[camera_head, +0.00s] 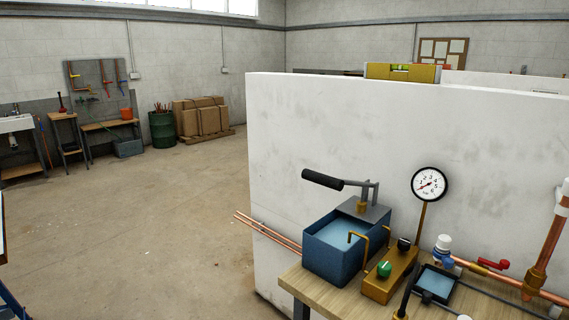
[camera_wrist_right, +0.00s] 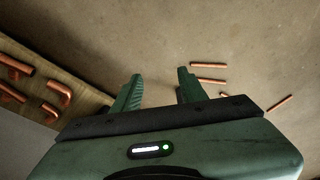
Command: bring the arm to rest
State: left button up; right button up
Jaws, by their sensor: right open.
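My right gripper (camera_wrist_right: 160,88) shows in the right wrist view, with its two green fingers apart and nothing between them. Bare concrete floor (camera_wrist_right: 155,40) lies beyond the fingertips. The head view shows neither gripper. My left gripper is in neither view.
In the wrist view, a wooden board (camera_wrist_right: 62,82) with several copper fittings (camera_wrist_right: 58,90) is left of the fingers; copper pieces (camera_wrist_right: 208,65) lie right. The head view shows a white wall (camera_head: 330,130), a bench (camera_head: 300,279), a blue pump tank (camera_head: 335,255), a gauge (camera_head: 429,184) and open floor left.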

jog(key=s+d+f+g, duration=0.1)
jog(key=s+f, duration=0.3)
jog(key=f, duration=0.5)
jog(key=s+f, duration=0.3)
jog(key=f, duration=0.5)
jog(key=s+d+f+p, duration=0.1)
jog(key=s+d+f, duration=0.1)
jog(key=s+f, duration=0.7)
jog(key=s, duration=0.3)
jog(key=shift+s+d+g, duration=0.2)
jog(key=shift+s+g, duration=0.2)
jog(key=shift+f, duration=0.1)
